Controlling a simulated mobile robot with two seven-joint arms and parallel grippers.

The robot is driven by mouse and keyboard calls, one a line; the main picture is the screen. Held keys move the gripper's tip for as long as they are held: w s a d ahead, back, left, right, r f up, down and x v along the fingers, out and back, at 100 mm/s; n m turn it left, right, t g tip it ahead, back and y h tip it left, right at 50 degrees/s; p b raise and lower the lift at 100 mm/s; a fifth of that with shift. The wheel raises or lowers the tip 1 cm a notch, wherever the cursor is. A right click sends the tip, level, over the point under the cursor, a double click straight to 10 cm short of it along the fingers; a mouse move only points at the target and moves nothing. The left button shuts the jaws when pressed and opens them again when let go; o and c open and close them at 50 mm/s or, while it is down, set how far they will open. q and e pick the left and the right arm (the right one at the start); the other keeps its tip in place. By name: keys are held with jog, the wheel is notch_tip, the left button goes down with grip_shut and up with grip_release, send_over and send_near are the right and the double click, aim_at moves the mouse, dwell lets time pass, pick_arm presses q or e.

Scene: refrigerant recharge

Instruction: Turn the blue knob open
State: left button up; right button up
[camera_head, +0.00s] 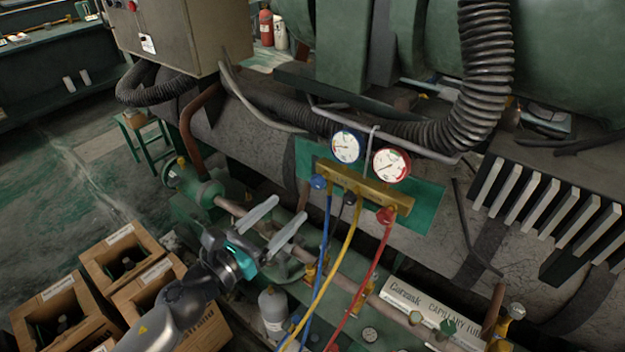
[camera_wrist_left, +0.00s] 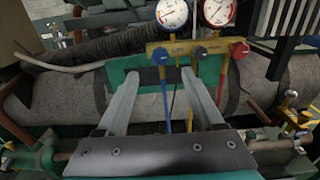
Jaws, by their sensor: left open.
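The blue knob (camera_head: 318,182) sits at the left end of the brass manifold (camera_head: 365,190), below the blue-rimmed gauge (camera_head: 346,147). In the left wrist view the blue knob (camera_wrist_left: 160,56) is beyond the fingertips, near the left one. My left gripper (camera_head: 284,213) is open and empty, below and left of the blue knob, apart from it. It also shows in the left wrist view (camera_wrist_left: 172,76), its two fingers spread toward the manifold. The red knob (camera_head: 385,215) is at the manifold's right end. A dark knob (camera_head: 349,198) sits between them. My right gripper is not seen.
Blue (camera_head: 325,245), yellow (camera_head: 340,262) and red (camera_head: 372,270) hoses hang below the manifold. A red-rimmed gauge (camera_head: 391,165) stands above it. A grey bottle (camera_head: 272,311) stands below.

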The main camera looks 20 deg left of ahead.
aim_at(315, 183)
pick_arm(q)
jog(key=p+x, duration=0.1)
jog(key=x, duration=0.8)
jog(key=shift+w+d+f+p, duration=0.1)
jog(key=shift+w+p, duration=0.15)
jog(key=shift+p, duration=0.1)
grip_shut()
